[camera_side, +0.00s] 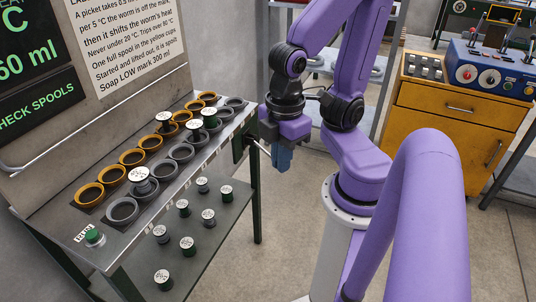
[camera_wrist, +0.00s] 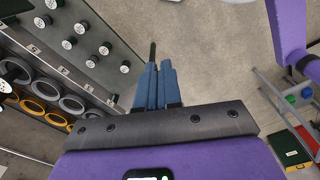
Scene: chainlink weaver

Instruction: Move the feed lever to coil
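The feed lever appears to be the thin rod (camera_side: 262,148) that sticks out from the dark green side of the spool table, close to my gripper. In the wrist view a dark rod (camera_wrist: 152,52) shows just beyond the fingertips, lined up with the left one. My gripper (camera_side: 283,160) points down off the right end of the table. Its blue fingers (camera_wrist: 158,68) are close together, with only a narrow gap between them. Whether they touch the rod is not clear. No coil marking can be read.
The spool table has rows of yellow cups (camera_side: 132,157) and grey cups (camera_side: 122,209), and a green button (camera_side: 94,236). Several spools stand on the lower shelf (camera_side: 225,228). A yellow cabinet (camera_side: 447,125) with a blue control box (camera_side: 490,72) stands back right. Floor is clear between.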

